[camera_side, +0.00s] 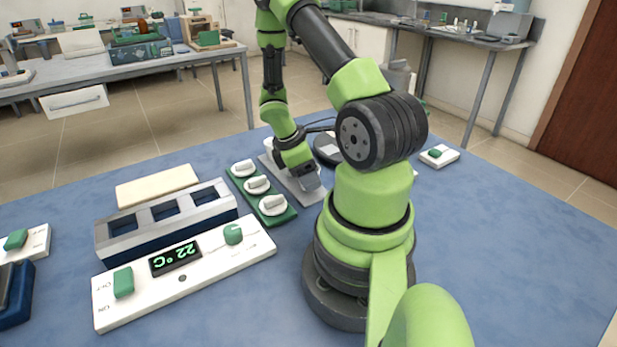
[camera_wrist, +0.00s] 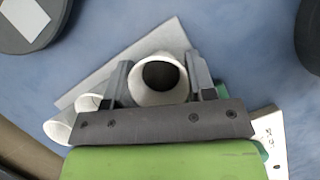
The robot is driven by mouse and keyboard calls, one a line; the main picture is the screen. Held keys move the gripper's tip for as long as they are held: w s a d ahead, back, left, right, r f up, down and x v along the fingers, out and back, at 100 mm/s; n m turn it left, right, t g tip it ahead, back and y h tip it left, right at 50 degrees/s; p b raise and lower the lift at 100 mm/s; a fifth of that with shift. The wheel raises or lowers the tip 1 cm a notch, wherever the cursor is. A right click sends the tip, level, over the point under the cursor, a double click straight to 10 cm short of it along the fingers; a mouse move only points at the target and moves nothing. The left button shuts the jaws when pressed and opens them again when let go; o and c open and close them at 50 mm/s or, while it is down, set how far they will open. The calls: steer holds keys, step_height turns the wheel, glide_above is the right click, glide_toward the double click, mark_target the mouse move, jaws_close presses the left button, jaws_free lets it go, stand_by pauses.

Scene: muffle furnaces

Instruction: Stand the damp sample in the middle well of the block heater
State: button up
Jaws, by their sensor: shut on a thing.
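The block heater (camera_side: 150,243) stands at the left of the blue table in the side view, a grey block with three square wells in a row. Its middle well (camera_side: 165,211) looks empty. My gripper (camera_side: 307,183) is low over a grey plate (camera_side: 318,198). In the wrist view my gripper (camera_wrist: 160,82) is shut on a white, open-topped cup (camera_wrist: 160,98) with a dark inside. The cup is upright between the fingers, above or on the grey plate (camera_wrist: 160,45); I cannot tell which. I cannot tell whether its contents are damp.
More white cups (camera_wrist: 60,127) lie left of my gripper in the wrist view. A green board (camera_side: 284,219) with three white round pieces stands between plate and heater. The heater's control panel (camera_side: 205,268) reads 22 °C. A cream slab (camera_side: 157,186) lies behind the heater.

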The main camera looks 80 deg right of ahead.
step_height(320, 180, up, 8)
steer(key=w+a+r+n+t+h, duration=0.1)
steer(key=w+a+n+t, duration=0.15)
steer(key=w+n, duration=0.4)
steer(key=w+a+r+n+t+h, duration=0.1)
steer(key=w+a+n, duration=0.25)
steer(key=w, duration=0.55)
steer(key=w+a+n+t, duration=0.2)
steer(key=w+a+n, duration=0.65)
steer(key=a, duration=0.25)
steer(key=shift+m, duration=0.25)
steer(key=shift+f, duration=2.6)
steer(key=shift+f, duration=0.2)
steer(key=shift+f, duration=0.9)
steer(key=o, duration=1.3)
steer(key=shift+o, duration=0.4)
